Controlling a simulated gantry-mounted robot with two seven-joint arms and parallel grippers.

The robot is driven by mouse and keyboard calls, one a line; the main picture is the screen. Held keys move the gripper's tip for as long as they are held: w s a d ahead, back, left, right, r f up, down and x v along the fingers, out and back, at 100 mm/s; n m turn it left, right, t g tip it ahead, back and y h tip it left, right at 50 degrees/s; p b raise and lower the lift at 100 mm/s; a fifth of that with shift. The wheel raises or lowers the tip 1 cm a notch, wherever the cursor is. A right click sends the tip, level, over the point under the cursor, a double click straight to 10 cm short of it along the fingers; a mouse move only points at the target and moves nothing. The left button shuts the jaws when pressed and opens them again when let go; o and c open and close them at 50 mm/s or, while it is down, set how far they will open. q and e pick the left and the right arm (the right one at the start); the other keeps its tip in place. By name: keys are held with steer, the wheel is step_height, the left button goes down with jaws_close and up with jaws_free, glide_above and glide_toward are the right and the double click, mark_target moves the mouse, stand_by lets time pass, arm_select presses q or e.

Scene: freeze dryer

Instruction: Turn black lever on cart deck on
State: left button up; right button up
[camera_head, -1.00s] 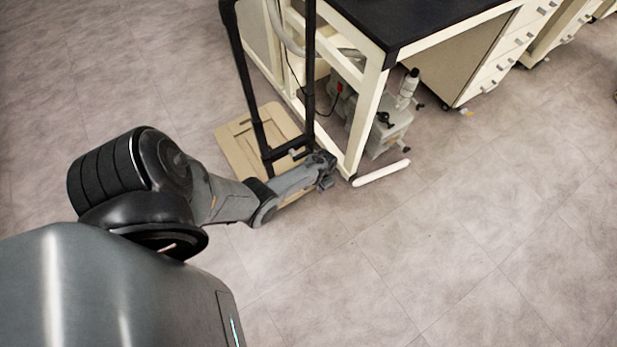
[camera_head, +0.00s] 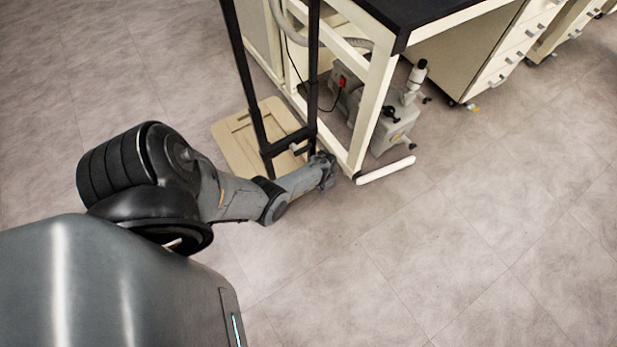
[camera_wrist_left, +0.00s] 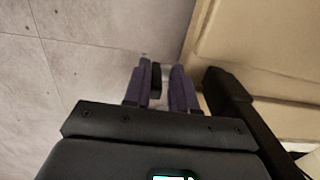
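My left gripper (camera_head: 328,170) is low beside the cart's tan deck (camera_head: 236,146), close to the foot of the cart's black handle frame (camera_head: 313,75). The left wrist view shows its two purple-grey fingers (camera_wrist_left: 158,88) apart. A small black piece (camera_wrist_left: 156,76), which may be the lever, shows in the gap between them; I cannot tell whether either finger touches it. In the head view the gripper hides this spot, and I cannot make out the lever's position. My right gripper is out of view.
A cream-framed bench with a black top (camera_head: 425,12) stands right behind the cart. A grey pump (camera_head: 396,128) sits under it, and a white bench foot (camera_head: 385,170) lies just right of my gripper. The floor in front is clear.

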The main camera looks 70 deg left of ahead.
arm_select(q)
steer(key=s+d+r+t+y+p, duration=0.1)
steer(key=s+d+r+t+p, duration=0.1)
steer(key=s+r+t+p, duration=0.2)
steer(key=shift+s+r+t+p, duration=0.3)
steer(key=shift+s+r+p, duration=0.8)
steer(key=shift+r, duration=1.3)
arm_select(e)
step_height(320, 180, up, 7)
